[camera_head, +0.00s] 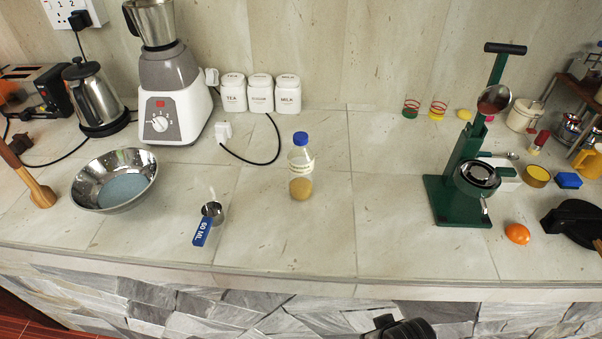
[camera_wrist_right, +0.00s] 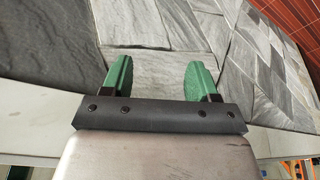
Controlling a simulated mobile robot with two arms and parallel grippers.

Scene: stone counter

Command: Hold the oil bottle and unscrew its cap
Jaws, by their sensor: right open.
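The oil bottle (camera_head: 301,168) stands upright on the stone counter in the head view. It is clear, with a pale label and yellowish contents in its lower part. Its blue cap (camera_head: 300,139) sits on top. My right gripper (camera_wrist_right: 158,77) is open and empty in the right wrist view, with two green fingers apart in front of the counter's grey stone face. A dark part of my arm shows at the bottom edge of the head view, below the counter and well apart from the bottle. My left gripper is not in view.
A measuring cup with a blue handle (camera_head: 202,230) and a metal bowl (camera_head: 89,190) lie left of the bottle. A blender (camera_head: 176,115) and white canisters (camera_head: 261,95) stand behind. A green press (camera_head: 447,195) stands right. Counter around the bottle is clear.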

